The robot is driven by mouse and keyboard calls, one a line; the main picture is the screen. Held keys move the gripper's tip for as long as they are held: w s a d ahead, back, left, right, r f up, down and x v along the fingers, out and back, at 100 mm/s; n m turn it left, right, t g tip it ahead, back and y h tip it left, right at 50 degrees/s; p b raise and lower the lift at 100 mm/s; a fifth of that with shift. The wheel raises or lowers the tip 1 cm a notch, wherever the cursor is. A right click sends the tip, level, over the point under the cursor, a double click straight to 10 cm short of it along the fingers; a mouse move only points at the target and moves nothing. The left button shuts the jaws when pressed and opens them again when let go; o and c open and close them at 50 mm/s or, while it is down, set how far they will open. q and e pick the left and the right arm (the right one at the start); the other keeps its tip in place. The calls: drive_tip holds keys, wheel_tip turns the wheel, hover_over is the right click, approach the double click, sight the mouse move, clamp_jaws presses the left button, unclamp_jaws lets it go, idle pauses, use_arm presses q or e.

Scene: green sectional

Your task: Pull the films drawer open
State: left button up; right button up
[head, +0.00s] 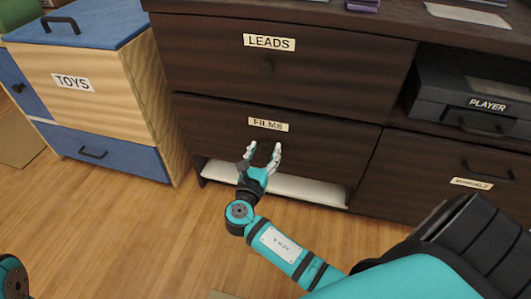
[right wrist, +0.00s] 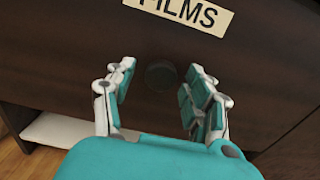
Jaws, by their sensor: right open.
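The films drawer (head: 215,125) is a dark brown front low in the cabinet, under the leads drawer. Its FILMS label (head: 268,124) also shows at the top of the right wrist view (right wrist: 180,12). My right gripper (head: 264,150) is open in front of the drawer, just below the label. In the right wrist view, a dark round knob (right wrist: 160,75) shows between the spread fingers, which do not visibly grip it. The head view hides most of this knob behind the hand. My left gripper is not in view.
The leads drawer (head: 210,55) with its own knob is above. A toys chest (head: 140,90) stands at the left, and a black player (head: 450,90) sits in the right shelf opening. A white board (head: 300,190) lies under the films drawer. The wooden floor (head: 130,230) in front is clear.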

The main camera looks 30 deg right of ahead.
drive_tip(key=shift+w+d, duration=0.45)
drive_tip(key=shift+d, duration=0.1)
clamp_jaws()
